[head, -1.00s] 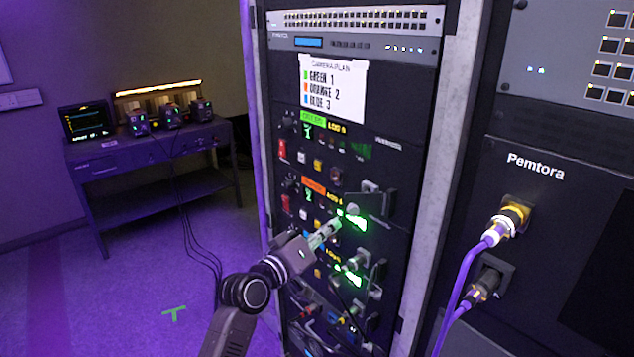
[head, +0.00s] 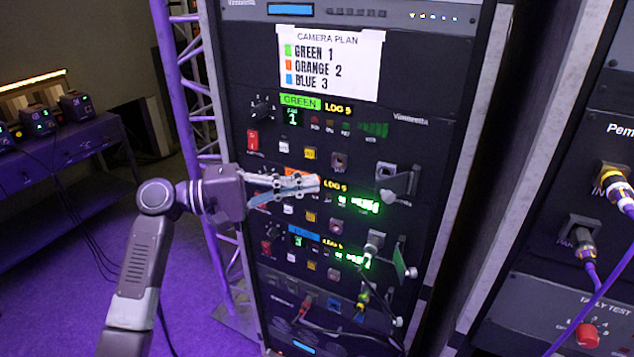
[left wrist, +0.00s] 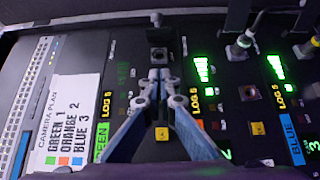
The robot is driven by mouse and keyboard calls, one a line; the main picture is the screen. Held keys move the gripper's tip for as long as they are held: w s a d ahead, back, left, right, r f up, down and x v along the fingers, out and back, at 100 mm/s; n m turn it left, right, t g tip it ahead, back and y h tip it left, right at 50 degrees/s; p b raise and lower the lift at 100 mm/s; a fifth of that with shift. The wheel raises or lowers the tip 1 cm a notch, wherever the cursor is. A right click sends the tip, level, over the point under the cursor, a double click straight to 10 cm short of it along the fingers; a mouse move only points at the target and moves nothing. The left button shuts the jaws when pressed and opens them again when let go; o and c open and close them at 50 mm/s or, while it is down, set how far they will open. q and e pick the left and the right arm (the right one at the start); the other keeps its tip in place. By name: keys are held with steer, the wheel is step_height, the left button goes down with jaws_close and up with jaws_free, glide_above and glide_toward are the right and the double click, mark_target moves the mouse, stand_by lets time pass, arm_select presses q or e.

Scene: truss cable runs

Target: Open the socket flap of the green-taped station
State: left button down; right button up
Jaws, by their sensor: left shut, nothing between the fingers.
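The green-taped station is the upper unit in the rack, with a green label (head: 300,101) and a lit "1" display. Its square socket (head: 385,170) is uncovered at the unit's lower right. The dark flap (head: 403,184) stands out from the panel beside the socket. The socket also shows in the left wrist view (left wrist: 158,55), just beyond the fingertips. My left gripper (head: 316,184) is shut and empty, in front of the orange-taped unit's label, left of and below the socket, apart from the flap. In the left wrist view its fingers (left wrist: 160,77) meet. My right gripper is out of view.
Below, the orange and blue units have plugs (head: 374,243) with cables and flaps (head: 400,262) jutting out. A camera plan sheet (head: 330,62) is above. A purple truss (head: 185,110) stands left, and a panel with purple cables (head: 600,270) right.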

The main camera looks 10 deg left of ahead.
arm_select(q)
steer(key=p+x, duration=0.2)
steer(key=x, duration=0.2)
steer(key=p, duration=0.4)
glide_toward(396, 191)
steer(key=shift+w+d, duration=1.1)
steer(key=shift+d, duration=0.35)
steer(key=shift+r, duration=0.4)
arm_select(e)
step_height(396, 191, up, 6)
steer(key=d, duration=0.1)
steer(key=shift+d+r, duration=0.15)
arm_select(q)
steer(key=shift+d, duration=0.1)
